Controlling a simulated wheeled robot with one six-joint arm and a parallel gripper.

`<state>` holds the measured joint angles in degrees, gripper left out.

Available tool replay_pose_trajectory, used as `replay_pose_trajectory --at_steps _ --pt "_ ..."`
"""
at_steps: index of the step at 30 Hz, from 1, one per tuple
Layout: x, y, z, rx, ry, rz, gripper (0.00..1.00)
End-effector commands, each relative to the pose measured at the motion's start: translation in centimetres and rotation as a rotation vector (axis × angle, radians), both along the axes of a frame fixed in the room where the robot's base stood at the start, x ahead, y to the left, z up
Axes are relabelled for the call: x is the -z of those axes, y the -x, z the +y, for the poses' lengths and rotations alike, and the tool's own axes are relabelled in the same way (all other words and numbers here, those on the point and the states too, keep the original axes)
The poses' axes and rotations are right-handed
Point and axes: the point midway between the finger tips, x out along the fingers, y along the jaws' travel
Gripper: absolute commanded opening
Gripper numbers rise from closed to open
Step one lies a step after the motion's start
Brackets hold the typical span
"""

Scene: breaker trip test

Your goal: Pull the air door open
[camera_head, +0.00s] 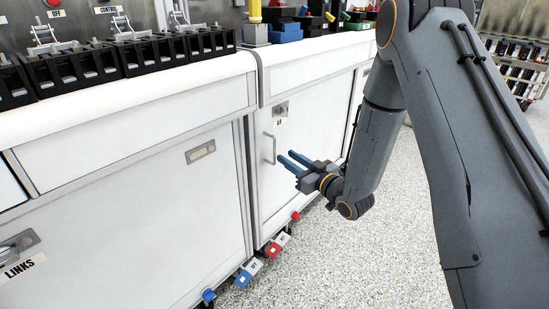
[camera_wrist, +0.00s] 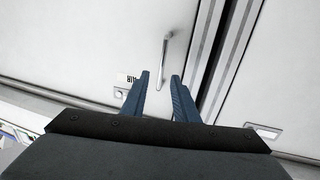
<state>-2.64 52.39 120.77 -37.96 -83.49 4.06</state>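The air door (camera_head: 302,166) is a white cabinet door and looks shut. Its upright silver bar handle (camera_head: 270,149) is near the door's left edge. The handle also shows in the wrist view (camera_wrist: 165,58), where an upside-down AIR label (camera_wrist: 129,80) is on the door face. My gripper (camera_head: 286,156) is open, its two blue fingers pointing at the door just right of the handle in the head view. In the wrist view, the handle's lower end lies in line with the gap between the fingertips (camera_wrist: 160,76). The fingers look empty and apart from the handle.
A wider white panel (camera_head: 140,200) is left of the door, with a LINKS label (camera_head: 25,266) at its lower left. A white counter (camera_head: 150,92) above holds black breaker blocks (camera_head: 150,52). Red and blue pedals (camera_head: 272,246) stand along the floor. Speckled floor (camera_head: 370,250) is clear at right.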

Motion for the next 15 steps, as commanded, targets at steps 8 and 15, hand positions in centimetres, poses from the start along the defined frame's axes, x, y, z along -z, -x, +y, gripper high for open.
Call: replay_pose_trajectory --at_steps 8,15 --pt "0.0 -2.0 2.2 -0.012 -0.016 -0.017 0.27" --pt "0.1 -4.7 4.4 -0.011 -0.015 -0.016 0.27"
